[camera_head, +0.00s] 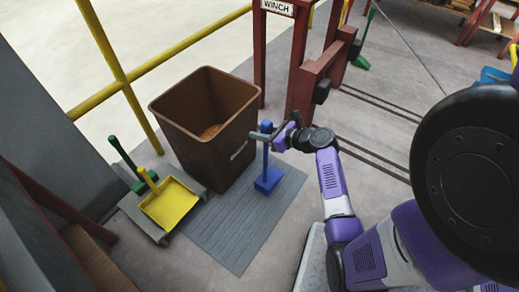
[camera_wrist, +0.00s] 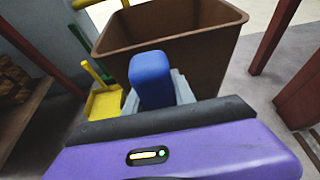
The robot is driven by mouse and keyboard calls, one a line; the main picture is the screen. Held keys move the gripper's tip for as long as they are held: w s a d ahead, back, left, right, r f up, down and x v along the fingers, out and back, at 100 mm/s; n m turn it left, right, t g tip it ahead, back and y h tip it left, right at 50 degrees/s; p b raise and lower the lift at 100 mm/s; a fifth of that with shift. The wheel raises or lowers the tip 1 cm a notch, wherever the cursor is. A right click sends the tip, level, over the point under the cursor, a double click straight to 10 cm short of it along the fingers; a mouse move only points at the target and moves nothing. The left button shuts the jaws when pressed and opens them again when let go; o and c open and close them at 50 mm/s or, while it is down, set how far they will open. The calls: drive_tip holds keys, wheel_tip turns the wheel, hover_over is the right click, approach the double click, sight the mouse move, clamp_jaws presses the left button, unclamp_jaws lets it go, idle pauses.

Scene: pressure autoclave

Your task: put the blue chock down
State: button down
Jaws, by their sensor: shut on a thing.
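The blue chock (camera_head: 267,181) has a block at the bottom and an upright handle with a blue top. In the head view it is upright over the grey slatted mat (camera_head: 232,238), to the right of the brown bin. I cannot tell for sure whether its base touches the mat. My gripper (camera_head: 266,136) comes in from the right and is shut on the handle near its top. In the wrist view the blue top (camera_wrist: 151,80) stands up between the grey fingers, and the lower part of the chock is hidden.
The brown bin (camera_head: 183,130) stands open close to the left of the chock. A yellow dustpan (camera_head: 170,205) and a green-handled brush (camera_head: 122,154) are further left. The red winch frame (camera_head: 300,75) rises behind. The mat's front part is bare. A yellow railing (camera_head: 185,45) runs behind the bin.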

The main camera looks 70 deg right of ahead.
wheel_tip(320, 180, down, 7)
drive_tip(key=b, duration=0.3)
drive_tip(key=shift+r, duration=0.15)
drive_tip(key=shift+w, duration=0.1)
drive_tip(key=c, duration=1)
unclamp_jaws()
drive_tip(key=shift+f, duration=0.25)
drive_tip(key=shift+c, duration=0.2)
drive_tip(key=shift+r, duration=0.1)
